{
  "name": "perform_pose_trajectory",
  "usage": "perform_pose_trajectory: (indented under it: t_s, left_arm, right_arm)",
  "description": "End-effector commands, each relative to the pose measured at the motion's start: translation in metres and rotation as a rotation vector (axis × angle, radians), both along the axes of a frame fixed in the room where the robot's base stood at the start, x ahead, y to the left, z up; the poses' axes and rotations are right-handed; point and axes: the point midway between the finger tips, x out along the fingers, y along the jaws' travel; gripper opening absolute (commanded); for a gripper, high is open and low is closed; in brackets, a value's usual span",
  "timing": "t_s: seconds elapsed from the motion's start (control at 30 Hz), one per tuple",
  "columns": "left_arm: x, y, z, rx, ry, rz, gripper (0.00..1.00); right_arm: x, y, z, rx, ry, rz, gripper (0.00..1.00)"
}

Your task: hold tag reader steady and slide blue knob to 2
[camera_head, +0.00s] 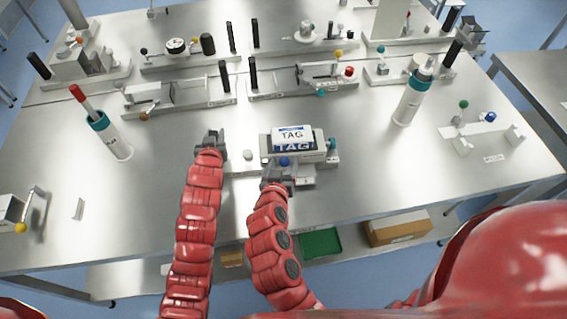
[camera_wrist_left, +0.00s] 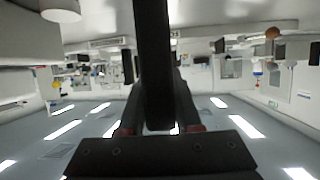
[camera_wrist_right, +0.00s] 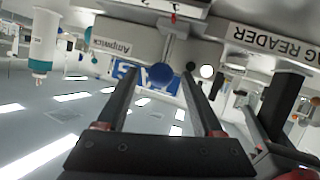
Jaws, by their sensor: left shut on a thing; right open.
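The tag reader (camera_head: 309,154) is a grey device on the table with a blue-and-white TAG card (camera_head: 292,138) on it. Its lettered base (camera_wrist_right: 270,45) shows in the right wrist view. The blue knob (camera_head: 284,161) is on its front side; in the right wrist view the knob (camera_wrist_right: 160,73) appears between my right fingers. My right gripper (camera_head: 277,177) is open around or just short of the knob; contact is unclear. My left gripper (camera_head: 210,139) is shut on a black upright post (camera_wrist_left: 152,60) at the reader's left end. No number marks are legible.
A white cylinder with a red stick (camera_head: 110,135) stands to the left and another white cylinder (camera_head: 408,100) to the right. Several fixtures with black posts line the back. A fixture with green and blue knobs (camera_head: 487,128) is at right.

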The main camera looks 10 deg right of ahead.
Motion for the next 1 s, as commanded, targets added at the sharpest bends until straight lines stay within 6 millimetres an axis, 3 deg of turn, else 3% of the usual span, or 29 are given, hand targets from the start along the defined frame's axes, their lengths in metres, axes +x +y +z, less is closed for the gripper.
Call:
perform_pose_trajectory:
  t_s: [0.03, 0.23, 0.27, 0.63, 1.0]
  left_arm:
    - [-0.006, 0.001, -0.0198, 0.001, 0.043, 0.002, 0.0]
    - [-0.0058, 0.001, -0.0197, 0.001, 0.043, 0.002, 0.0]
    - [-0.0059, 0.001, -0.0196, 0.001, 0.042, 0.002, 0.0]
    - [-0.0058, 0.001, -0.0193, 0.001, 0.042, 0.003, 0.0]
    - [-0.0055, 0.0011, -0.0191, 0.002, 0.041, 0.003, 0.0]
  right_arm:
    - [0.0006, -0.0004, -0.0023, 0.0, 0.0, 0.0, 0.69]
    - [0.0005, -0.0002, -0.0023, 0.0, 0.0, 0.0, 0.69]
    - [0.0005, -0.0002, -0.0024, 0.0, 0.0, 0.0, 0.65]
    - [0.0003, -0.0002, -0.0022, 0.0, 0.0, 0.0, 0.0]
    - [0.0004, -0.0003, -0.0021, -0.001, 0.0, 0.0, 0.0]
